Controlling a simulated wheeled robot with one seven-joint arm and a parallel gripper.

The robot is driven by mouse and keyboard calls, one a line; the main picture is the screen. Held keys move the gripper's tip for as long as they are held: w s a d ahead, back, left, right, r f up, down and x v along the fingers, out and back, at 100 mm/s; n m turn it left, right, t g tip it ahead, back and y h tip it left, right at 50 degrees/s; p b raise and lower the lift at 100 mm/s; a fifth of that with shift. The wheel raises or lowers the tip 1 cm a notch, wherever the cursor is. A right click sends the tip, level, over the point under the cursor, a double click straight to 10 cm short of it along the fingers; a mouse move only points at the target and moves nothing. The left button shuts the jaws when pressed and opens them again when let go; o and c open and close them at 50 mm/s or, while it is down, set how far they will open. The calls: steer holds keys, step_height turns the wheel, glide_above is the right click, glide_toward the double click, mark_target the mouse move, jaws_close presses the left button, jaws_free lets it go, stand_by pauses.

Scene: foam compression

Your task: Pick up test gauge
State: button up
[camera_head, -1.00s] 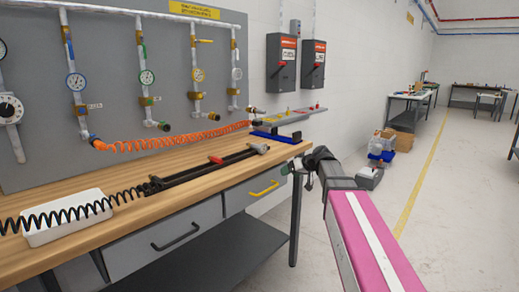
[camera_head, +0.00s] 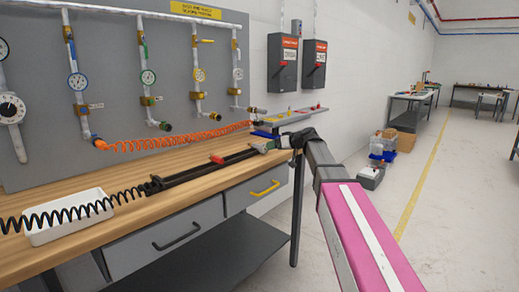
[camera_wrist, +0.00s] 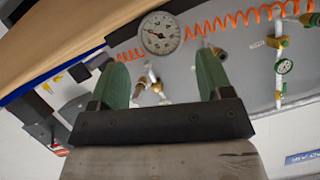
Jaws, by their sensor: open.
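A round gauge (camera_wrist: 160,33) with a white dial and dark rim shows in the wrist view, just beyond my fingertips and roughly centred between them. It sits beside the end of a dark bar. My gripper (camera_wrist: 163,60) is open, its two green fingers wide apart with nothing between them. In the head view my gripper (camera_head: 264,146) is over the bench's right end, at the end of the black bar tool (camera_head: 205,168). I cannot make out the gauge clearly there, as my gripper covers that spot.
The wooden bench (camera_head: 150,200) carries a white tray (camera_head: 68,215) and a black coiled hose at the left. An orange coiled hose (camera_head: 175,140) runs behind. A grey shelf (camera_head: 295,117) and a wall panel with pipes and gauges stand close to my gripper.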

mark_target(268, 156)
steer(key=x, duration=0.5)
steer(key=shift+s, duration=0.1)
steer(key=c, duration=0.9)
steer(key=shift+r, duration=0.45)
step_height(268, 156, up, 4)
steer(key=shift+f, duration=0.2)
steer(key=s+a+r, duration=0.5)
steer(key=s+r, duration=0.1)
steer(key=s, duration=0.4)
steer(key=w+a+r, duration=0.3)
steer(key=w+a, duration=0.3)
steer(key=a, duration=0.1)
steer(key=shift+a, duration=0.25)
